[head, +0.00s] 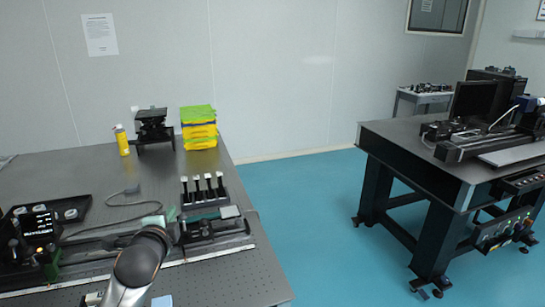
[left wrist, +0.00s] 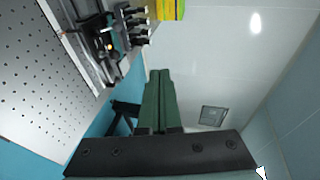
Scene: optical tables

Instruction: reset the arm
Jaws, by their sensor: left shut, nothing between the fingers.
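My left gripper (left wrist: 160,74) shows in the left wrist view as two dark green fingers pressed together, with nothing between them. The fingers are in the air, apart from the table items behind them. In the head view my left arm (head: 140,262) comes up from the bottom edge over the near optical table (head: 240,285); I cannot make out the fingers clearly there. My right gripper is in neither view.
The near table holds a rail device (head: 212,228), a rack of white-topped posts (head: 203,188), a black tray (head: 70,208), a yellow bottle (head: 121,140), a black stand (head: 153,127) and yellow-green boxes (head: 198,128). A second optical table (head: 405,135) stands right, across open floor (head: 310,215).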

